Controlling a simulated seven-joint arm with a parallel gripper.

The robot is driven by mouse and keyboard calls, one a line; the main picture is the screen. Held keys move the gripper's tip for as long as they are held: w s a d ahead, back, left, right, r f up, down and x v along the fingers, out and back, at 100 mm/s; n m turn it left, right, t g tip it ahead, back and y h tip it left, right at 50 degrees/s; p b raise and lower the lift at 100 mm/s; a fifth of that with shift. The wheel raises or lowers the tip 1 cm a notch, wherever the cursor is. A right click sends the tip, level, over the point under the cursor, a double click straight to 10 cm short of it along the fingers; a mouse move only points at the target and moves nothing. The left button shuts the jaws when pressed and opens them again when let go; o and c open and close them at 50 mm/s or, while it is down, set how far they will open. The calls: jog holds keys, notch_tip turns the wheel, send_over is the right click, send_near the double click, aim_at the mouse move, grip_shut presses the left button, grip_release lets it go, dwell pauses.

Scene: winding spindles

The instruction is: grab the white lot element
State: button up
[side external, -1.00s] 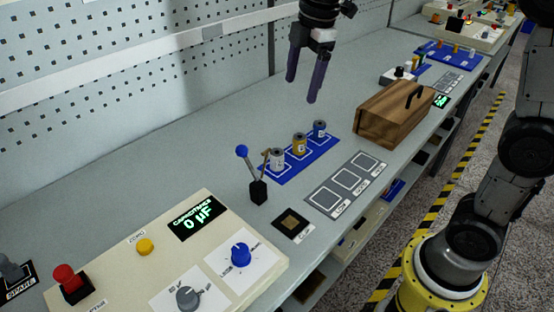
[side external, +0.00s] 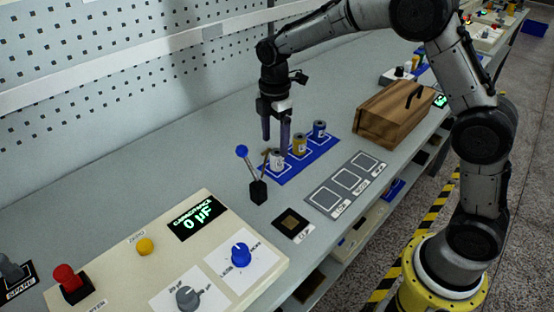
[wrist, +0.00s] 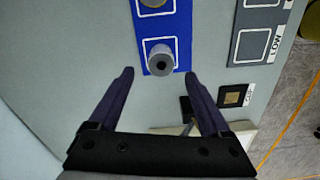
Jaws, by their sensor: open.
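The white element (side external: 277,159) is a small upright cylinder at the near end of the blue mat (side external: 297,173). In the wrist view the white element (wrist: 160,61) shows from above, on a white-outlined square, just beyond and between my fingertips. My gripper (side external: 275,138) is open, with its purple fingers pointing down. It is above and close to the white element, and one finger partly overlaps it in the side view. I cannot tell whether they touch. In the wrist view the space between the fingers of my gripper (wrist: 160,75) is empty.
A yellow cylinder (side external: 299,144) and a blue cylinder (side external: 319,130) stand farther along the mat. A blue-knobbed lever (side external: 242,151) on a black base stands close to the near side. A grey tray (side external: 330,205) with outlined squares and a wooden box (side external: 392,115) lie to the right.

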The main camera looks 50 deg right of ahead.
aim_at(277, 152)
jog(key=shift+s+d+f, duration=0.1)
jog(key=shift+d+f, duration=0.05)
jog(key=shift+f, duration=1.25)
jog(key=shift+d+f, duration=0.1)
jog(key=shift+f, duration=1.25)
grip_shut()
